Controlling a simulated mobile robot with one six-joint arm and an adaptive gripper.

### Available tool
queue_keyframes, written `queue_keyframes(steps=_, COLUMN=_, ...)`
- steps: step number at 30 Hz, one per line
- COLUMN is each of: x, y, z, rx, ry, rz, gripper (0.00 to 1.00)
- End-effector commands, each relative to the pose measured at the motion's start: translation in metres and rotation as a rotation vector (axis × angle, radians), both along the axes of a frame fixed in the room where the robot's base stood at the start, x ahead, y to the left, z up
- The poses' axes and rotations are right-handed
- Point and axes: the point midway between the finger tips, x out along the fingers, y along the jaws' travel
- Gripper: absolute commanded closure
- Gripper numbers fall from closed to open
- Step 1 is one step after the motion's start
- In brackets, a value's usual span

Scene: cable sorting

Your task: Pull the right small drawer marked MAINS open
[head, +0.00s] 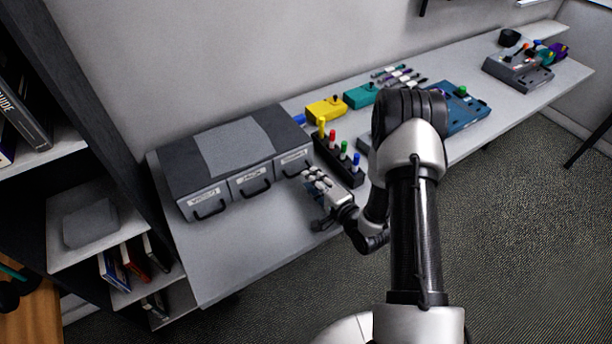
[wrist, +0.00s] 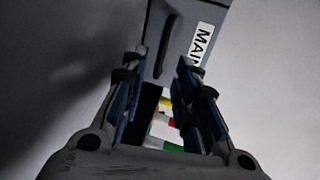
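The grey drawer unit (head: 179,161) stands at the left end of the bench, with three labelled drawers in a row. The right drawer (head: 294,158) looks shut, and its front is partly hidden by my gripper. In the wrist view its dark handle (wrist: 168,45) and the white MAINS label (wrist: 203,40) show; the end of the label is hidden by a finger. My gripper (head: 308,174) is just in front of this drawer. In the wrist view my gripper (wrist: 161,60) is open, with the handle in line between its fingertips. I cannot tell whether they touch it.
A black rack with coloured-handled tools (head: 339,160) stands close right of my gripper. Yellow (head: 326,110) and teal (head: 360,96) boxes sit behind it, and a blue tray (head: 467,110) lies further right. A dark shelf (head: 100,130) stands left. The bench before the drawers is clear.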

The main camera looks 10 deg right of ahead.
Motion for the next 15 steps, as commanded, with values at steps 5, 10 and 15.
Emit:
queue_keyframes(steps=5, x=0.027, y=0.009, z=-0.007, rx=0.000, ry=-0.001, rz=0.001, gripper=0.72)
queue_keyframes(steps=10, x=0.039, y=0.013, z=-0.009, rx=0.000, ry=0.000, rz=0.000, gripper=0.72)
queue_keyframes(steps=15, x=0.042, y=0.013, z=-0.009, rx=0.001, ry=0.000, rz=-0.001, gripper=0.72)
